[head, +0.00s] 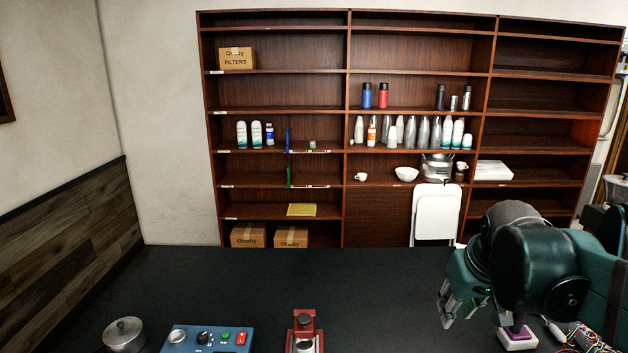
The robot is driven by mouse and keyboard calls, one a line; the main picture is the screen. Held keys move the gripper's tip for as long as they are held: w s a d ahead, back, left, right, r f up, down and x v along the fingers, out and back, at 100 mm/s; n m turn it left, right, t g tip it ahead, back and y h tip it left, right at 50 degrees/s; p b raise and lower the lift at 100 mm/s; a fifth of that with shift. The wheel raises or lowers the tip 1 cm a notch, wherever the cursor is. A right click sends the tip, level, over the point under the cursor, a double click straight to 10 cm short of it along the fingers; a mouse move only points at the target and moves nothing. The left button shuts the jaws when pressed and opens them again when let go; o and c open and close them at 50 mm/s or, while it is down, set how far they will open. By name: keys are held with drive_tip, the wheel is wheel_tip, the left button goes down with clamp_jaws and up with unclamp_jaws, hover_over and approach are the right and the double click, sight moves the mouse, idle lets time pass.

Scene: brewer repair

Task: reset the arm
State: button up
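My arm, dark green and black, comes in from the right edge of the head view and is bent over the right end of the black table (380,285). My gripper (455,306) hangs at the left of the arm with its grey fingers pointing down above the table. I see nothing held in it. The fingers are small and seen at an angle, so I cannot tell how far apart they are.
A pot (123,335), a blue control box (208,338) and a red device (304,332) stand along the table's near edge. A purple-and-white block (517,340) and loose wires (590,337) lie below my arm. The table's middle is clear. Shelves (412,52) stand behind.

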drive_tip(key=s+a+f+t+b, duration=0.2)
drive_tip(key=s+a+f+b, duration=0.1)
drive_tip(key=s+a+f, duration=0.6)
drive_tip(key=shift+s+a+f+y, duration=0.2)
drive_tip(key=shift+s+y, duration=0.2)
drive_tip(key=shift+s, duration=0.55)
idle(0.6)
